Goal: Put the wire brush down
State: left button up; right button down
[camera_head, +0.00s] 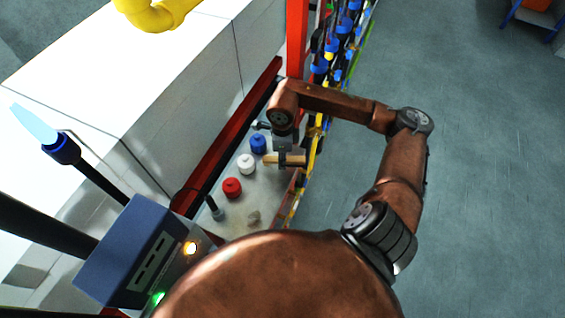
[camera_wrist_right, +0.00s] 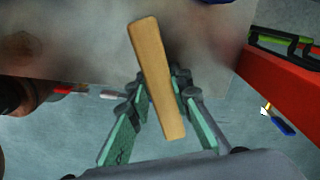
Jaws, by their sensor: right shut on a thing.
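My right gripper (camera_head: 288,158) is shut on the wire brush (camera_head: 270,160), whose pale wooden body sticks out to the left of the fingers. In the right wrist view the brush (camera_wrist_right: 157,80) stands out long and slightly tilted between the green-padded fingers (camera_wrist_right: 160,125). Its bristles cannot be made out. The gripper is over the right part of a grey worktop (camera_head: 268,196); I cannot tell if the brush touches it. My left gripper is not in view.
On the worktop stand a blue-lidded jar (camera_head: 258,144), a white one (camera_head: 246,164) and a red one (camera_head: 232,187). A dark slim item (camera_head: 216,210) and a small beige lump (camera_head: 253,217) are nearer. A red rail (camera_head: 228,140) runs along the left edge.

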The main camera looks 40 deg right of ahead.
jog(key=f, duration=0.1)
jog(key=f+p, duration=0.1)
jog(key=f, duration=0.1)
jog(key=shift+w+d+f, duration=0.2)
jog(key=shift+f, duration=0.1)
jog(key=shift+f, duration=0.1)
jog(key=shift+f+b, duration=0.35)
jog(key=c, duration=2)
grip_release()
jog(key=shift+s+a, duration=0.1)
jog(key=shift+s, duration=0.05)
jog(key=shift+o, duration=1.2)
jog(key=shift+f, duration=0.1)
jog(key=shift+r+p, duration=0.5)
notch_tip(320, 180, up, 12)
jog(key=shift+r+b, duration=0.1)
jog(key=shift+b, duration=1)
